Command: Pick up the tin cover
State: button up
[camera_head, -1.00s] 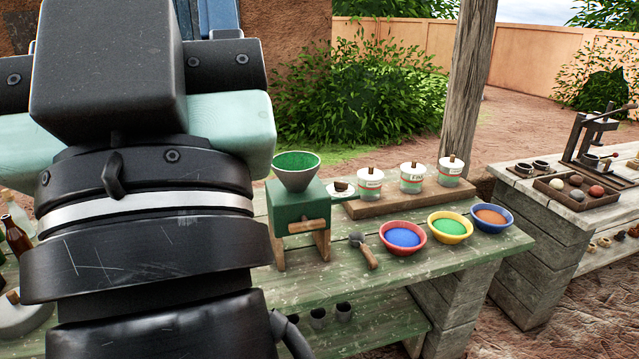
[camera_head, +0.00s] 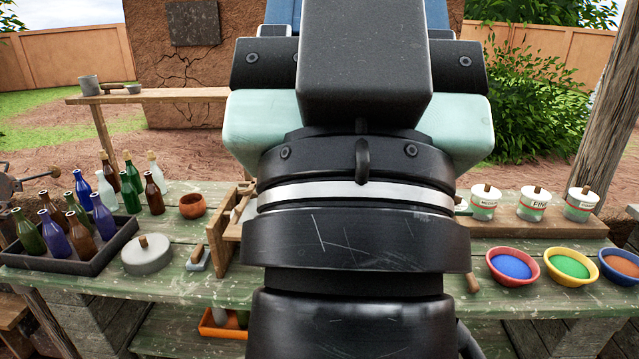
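A round grey metal cover (camera_head: 147,258) with a brown knob lies on the left part of the green worktable (camera_head: 165,286), in front of the bottles. At the right, several small white labelled tins stand in a row, among them a front tin (camera_head: 484,205); each has a white lid with a brown knob. The frames do not show for certain which of these is the tin cover. My arm fills the middle of the view and hides the table behind it. My gripper does not show.
A dark tray (camera_head: 100,258) of bottles stands left of the grey cover, with loose bottles behind. A brown bowl (camera_head: 193,205) and a wooden frame (camera_head: 226,240) stand to its right. Bowls of blue powder (camera_head: 511,268), green powder (camera_head: 569,267) and orange powder line the right.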

aim_at(146, 254)
jog(key=i+j, duration=0.15)
jog(key=j, duration=0.15)
jog(key=i+j+z, duration=0.1)
jog(key=j, duration=0.25)
jog(key=i+j, duration=0.25)
jog(key=i+j+z, duration=0.1)
jog(key=j, duration=0.3)
jog(key=i+j, duration=0.2)
jog(key=j+z, duration=0.05)
jog(key=j, duration=0.05)
